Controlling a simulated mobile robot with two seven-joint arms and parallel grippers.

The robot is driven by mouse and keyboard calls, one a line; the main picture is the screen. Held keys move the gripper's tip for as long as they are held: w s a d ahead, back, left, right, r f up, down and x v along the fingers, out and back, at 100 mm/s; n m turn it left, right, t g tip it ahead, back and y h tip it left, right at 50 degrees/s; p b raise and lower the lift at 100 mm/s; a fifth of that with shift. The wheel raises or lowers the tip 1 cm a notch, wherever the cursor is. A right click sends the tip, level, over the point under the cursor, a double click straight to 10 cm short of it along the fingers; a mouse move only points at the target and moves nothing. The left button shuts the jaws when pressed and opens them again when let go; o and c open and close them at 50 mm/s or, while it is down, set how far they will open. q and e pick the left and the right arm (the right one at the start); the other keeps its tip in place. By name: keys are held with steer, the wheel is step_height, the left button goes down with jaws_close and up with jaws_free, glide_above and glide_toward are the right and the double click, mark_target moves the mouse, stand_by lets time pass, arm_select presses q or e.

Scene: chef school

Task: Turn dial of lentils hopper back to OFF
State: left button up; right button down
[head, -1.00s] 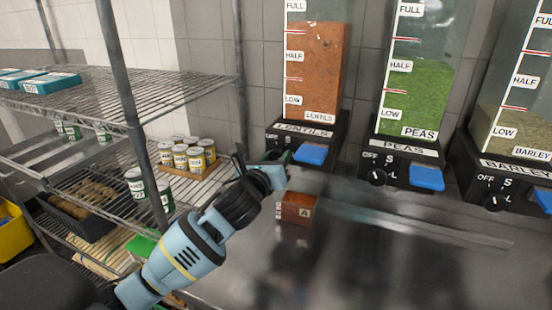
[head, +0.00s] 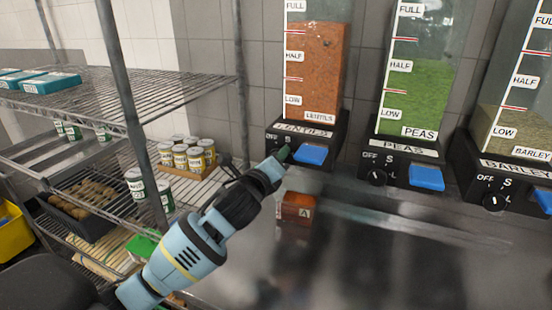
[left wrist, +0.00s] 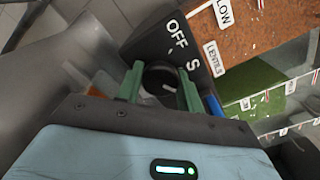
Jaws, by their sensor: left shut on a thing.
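The lentils hopper (head: 315,70) holds orange lentils to between HALF and FULL and stands on a black base (head: 330,140) with a blue lever (head: 311,154). Its black dial (left wrist: 160,77) shows between the green fingers of my left gripper (left wrist: 162,86) in the left wrist view. The fingers are shut on the dial from both sides. OFF and S are printed beside the dial; I cannot tell which mark it points at. In the head view my left gripper (head: 283,155) hides the dial. My right gripper is not in view.
The peas hopper (head: 415,85) and barley hopper (head: 515,125) stand to the right. A small orange-brown container marked A (head: 298,208) is below the lentils hopper on the metal counter (head: 400,250). A wire shelf (head: 100,110) with cans (head: 187,157) stands at the left.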

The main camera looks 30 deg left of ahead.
arm_select(q)
steer(key=n, duration=0.4)
steer(key=shift+n, duration=0.3)
steer(key=n, duration=0.4)
steer(key=shift+n, duration=0.3)
steer(key=n, duration=0.4)
steer(key=shift+n, duration=2.4)
steer(key=o, duration=1)
